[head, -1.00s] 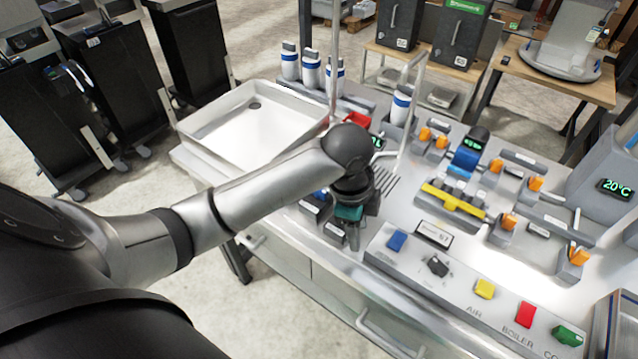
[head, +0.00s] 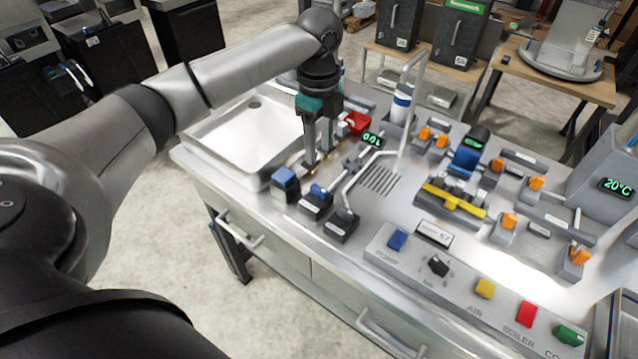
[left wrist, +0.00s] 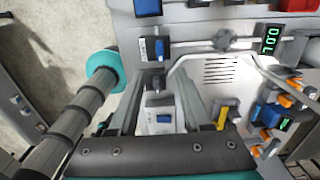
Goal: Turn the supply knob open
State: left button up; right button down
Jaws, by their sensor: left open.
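A black rotary knob (head: 438,265) is on the sloped front panel, away from the gripper. I cannot read which one is labelled supply. The left wrist view shows the blue knob (left wrist: 148,7), a blue lever (left wrist: 160,48) and a small fitting on a pipe (left wrist: 226,40). My right gripper is not in view.
The white sink (head: 235,135) is left of the gripper. A red part (head: 355,122), a green display (head: 371,138) and an upright bent pipe (head: 406,105) stand close on its right. Yellow (head: 485,289) and red (head: 525,314) switches line the front panel. The floor at front left is clear.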

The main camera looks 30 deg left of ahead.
aim_at(319, 188)
pick_arm(q)
notch_tip(319, 188, down, 12)
jog(key=shift+r+b, duration=0.2)
jog(key=shift+b, duration=0.35)
jog(key=shift+c, duration=0.3)
grip_shut()
